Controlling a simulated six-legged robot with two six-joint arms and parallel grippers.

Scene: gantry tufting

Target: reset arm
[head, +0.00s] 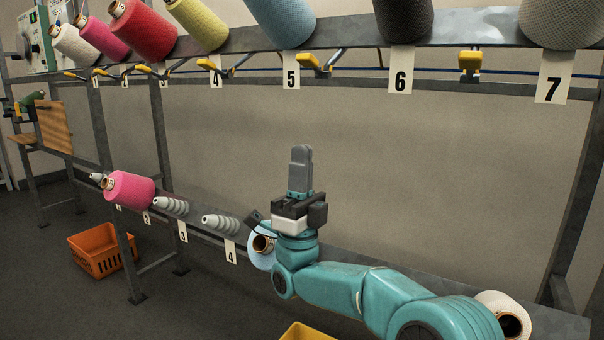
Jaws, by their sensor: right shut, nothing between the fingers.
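My right gripper (301,168) stands upright in the middle of the head view, on the teal arm that comes in from the lower right. Its fingers point up and are shut with nothing between them. It is in front of the bare wall, apart from the cones. My right wrist partly hides a light blue cone (262,258) on the lower rail. My left gripper does not show.
The upper rail (350,42) carries several yarn cones over numbered tags. The lower rail (190,222) holds a pink cone (130,188), grey empty holders (220,222) and a white cone (502,312). An orange crate (103,250) stands on the floor; a yellow crate (306,333) shows at the bottom edge.

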